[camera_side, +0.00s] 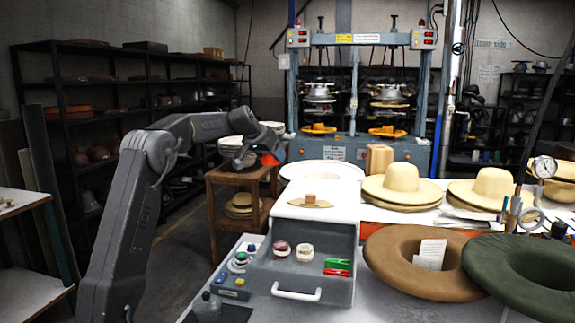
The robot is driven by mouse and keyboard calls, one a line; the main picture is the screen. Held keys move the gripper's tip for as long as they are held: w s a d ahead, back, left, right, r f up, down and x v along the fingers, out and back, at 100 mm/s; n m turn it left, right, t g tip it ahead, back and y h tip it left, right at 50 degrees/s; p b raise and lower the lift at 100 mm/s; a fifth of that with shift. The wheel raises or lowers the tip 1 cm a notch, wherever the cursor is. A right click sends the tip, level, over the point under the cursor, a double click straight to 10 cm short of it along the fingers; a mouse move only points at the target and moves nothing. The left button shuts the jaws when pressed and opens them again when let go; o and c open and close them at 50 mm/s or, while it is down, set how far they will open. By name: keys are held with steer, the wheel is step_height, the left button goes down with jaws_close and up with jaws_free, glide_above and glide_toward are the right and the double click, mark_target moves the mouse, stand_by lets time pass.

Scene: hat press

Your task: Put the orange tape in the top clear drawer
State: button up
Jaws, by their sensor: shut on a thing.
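My gripper (262,153) is raised at the upper middle, left of and behind the drawer unit. It is shut on a small orange-red thing, which looks like the orange tape (270,159); the fingers hide part of it. The grey see-through drawer (297,291) with a white handle is on the table at the lower middle. It appears pulled out from under the white top (318,212). A dark red roll (282,248), a pale roll (304,252) and green and red clips (337,267) appear to lie in it. The tape is apart from the drawer.
A small wooden piece (310,201) sits on the white top. A control box with buttons (235,268) stands left of the drawer. Straw hats (402,186) and a blue-grey press stand behind.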

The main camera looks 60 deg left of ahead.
steer(key=shift+s+a+r, duration=0.4)
steer(key=shift+s+r, duration=0.1)
steer(key=shift+s, duration=0.2)
steer(key=s+d+f+m+h, duration=0.1)
steer(key=s+d+f+m, duration=0.15)
steer(key=d, duration=0.95)
steer(key=s+d+f+m+h, duration=0.1)
steer(key=s+d+f, duration=0.15)
steer(key=d, duration=1.05)
steer(key=s+d+f+m+h, duration=0.1)
steer(key=d+f+h, duration=0.15)
steer(key=d, duration=0.95)
steer(key=s+a+n+y, duration=0.2)
steer(key=s+a+n, duration=0.1)
steer(key=a, duration=0.1)
steer(key=s+a+n+g+y, duration=0.1)
steer(key=s+a+n+y, duration=0.1)
steer(key=a, duration=0.3)
steer(key=s+a+n+y, duration=0.3)
steer(key=a, duration=0.2)
steer(key=shift+s+a+f+n+g, duration=0.15)
steer(key=shift+s+f+n+g, duration=0.15)
steer(key=shift+f+n+g, duration=0.1)
steer(key=w+d+f, duration=0.2)
steer(key=d, duration=0.1)
steer(key=w+d+f, duration=0.4)
steer(key=w+d, duration=0.1)
steer(key=shift+d+f, duration=0.35)
steer(key=shift+f, duration=2.05)
